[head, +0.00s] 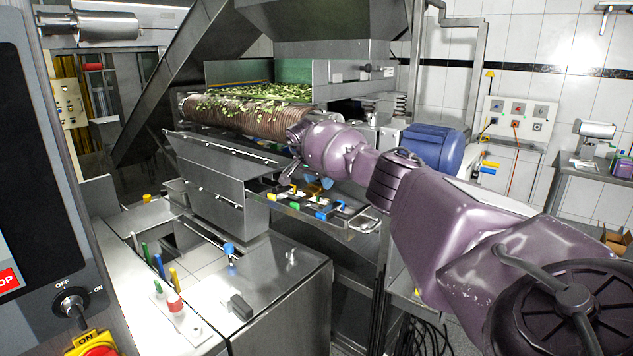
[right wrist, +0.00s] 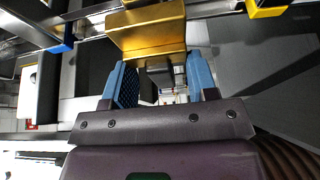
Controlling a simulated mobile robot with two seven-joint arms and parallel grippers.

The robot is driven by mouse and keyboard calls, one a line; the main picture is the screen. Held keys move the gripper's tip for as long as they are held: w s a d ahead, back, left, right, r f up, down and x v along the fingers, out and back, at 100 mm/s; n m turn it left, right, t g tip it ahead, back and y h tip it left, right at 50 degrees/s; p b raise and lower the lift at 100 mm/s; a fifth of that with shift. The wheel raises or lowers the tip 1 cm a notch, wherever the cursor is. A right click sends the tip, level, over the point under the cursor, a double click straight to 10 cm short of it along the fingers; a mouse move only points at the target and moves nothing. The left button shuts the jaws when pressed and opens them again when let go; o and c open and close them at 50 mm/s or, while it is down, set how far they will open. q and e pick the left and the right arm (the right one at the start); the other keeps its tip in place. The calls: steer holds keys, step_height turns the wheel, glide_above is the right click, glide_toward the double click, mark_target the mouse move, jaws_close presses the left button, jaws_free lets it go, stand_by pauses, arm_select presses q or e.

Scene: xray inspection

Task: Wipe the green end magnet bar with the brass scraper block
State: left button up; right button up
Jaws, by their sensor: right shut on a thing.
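The brass scraper block (right wrist: 148,32) shows gold at the tips of my right gripper's blue fingers (right wrist: 157,80) in the right wrist view. The right gripper is shut on it. In the head view my right arm reaches over the drawer of magnet bars, and the wrist hides most of the gripper and the block. A green bar end (head: 294,206) shows at the drawer's front edge, below the wrist. I cannot tell whether the block touches a bar. My left gripper is not in view.
Blue (right wrist: 62,48) and yellow (right wrist: 265,10) bar ends lie on either side of the block. The metal drawer (head: 345,226) sits under a ribbed roller (head: 235,114).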

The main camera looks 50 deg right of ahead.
mark_target(312, 189)
steer(key=shift+s+a+f, duration=0.15)
steer(key=shift+a, duration=0.9)
steer(key=shift+s+a+f, duration=0.1)
steer(key=shift+a+f, duration=0.05)
steer(key=shift+a, duration=0.85)
steer(key=shift+w+r, duration=0.1)
steer(key=shift+r, duration=0.6)
steer(key=shift+d+r, duration=0.1)
steer(key=shift+r, duration=2.3)
steer(key=shift+r, duration=1.5)
